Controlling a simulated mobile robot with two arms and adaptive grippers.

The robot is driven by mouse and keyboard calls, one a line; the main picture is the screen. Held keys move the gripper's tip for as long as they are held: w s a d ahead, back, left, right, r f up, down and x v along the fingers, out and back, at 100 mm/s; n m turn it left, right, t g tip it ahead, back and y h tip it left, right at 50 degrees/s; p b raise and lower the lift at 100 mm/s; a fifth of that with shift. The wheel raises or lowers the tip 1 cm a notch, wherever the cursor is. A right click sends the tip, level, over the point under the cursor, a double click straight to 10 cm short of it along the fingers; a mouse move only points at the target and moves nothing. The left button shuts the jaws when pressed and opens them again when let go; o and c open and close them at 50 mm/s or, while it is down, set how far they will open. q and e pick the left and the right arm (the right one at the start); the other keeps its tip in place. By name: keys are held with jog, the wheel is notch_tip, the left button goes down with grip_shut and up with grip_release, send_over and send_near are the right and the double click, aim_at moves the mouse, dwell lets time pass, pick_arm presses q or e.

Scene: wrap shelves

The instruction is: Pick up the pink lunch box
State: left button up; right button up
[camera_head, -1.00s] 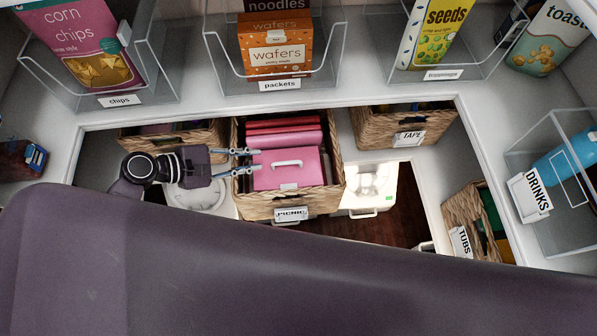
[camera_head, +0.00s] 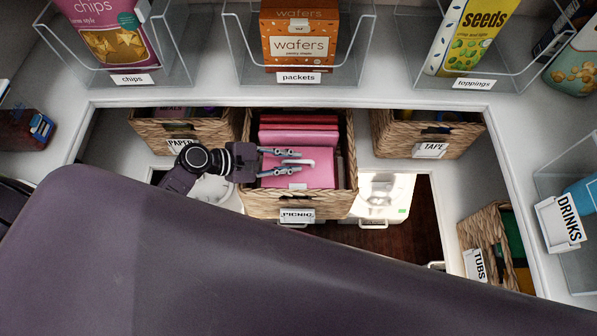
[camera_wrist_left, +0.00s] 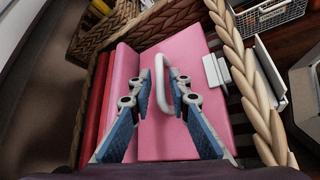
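The pink lunch box (camera_head: 312,178) sits at the front of the wicker basket (camera_head: 273,207) labelled PICNIC. It has a white handle on top and a small white tag. My left gripper (camera_head: 298,163) is open over the lunch box, at its handle. In the left wrist view the lunch box (camera_wrist_left: 168,128) fills the middle, and the white handle (camera_wrist_left: 172,92) stands between the open blue-padded fingers of the left gripper (camera_wrist_left: 170,105). Neither finger appears to press on the handle. My right gripper is in neither current view.
Pink and red items (camera_head: 298,136) fill the basket behind the lunch box. Baskets labelled PAPER (camera_head: 214,136), TAPE (camera_head: 400,147) and TUBS (camera_head: 478,225) stand around. Clear bins with wafers (camera_head: 299,45), chips and seeds line the shelf above. A white appliance (camera_head: 384,190) stands right of the basket.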

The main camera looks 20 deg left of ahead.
pick_arm(q)
jog(key=shift+w+d+f, duration=0.25)
jog(key=shift+d, duration=0.05)
grip_shut()
jog(key=shift+r, duration=0.15)
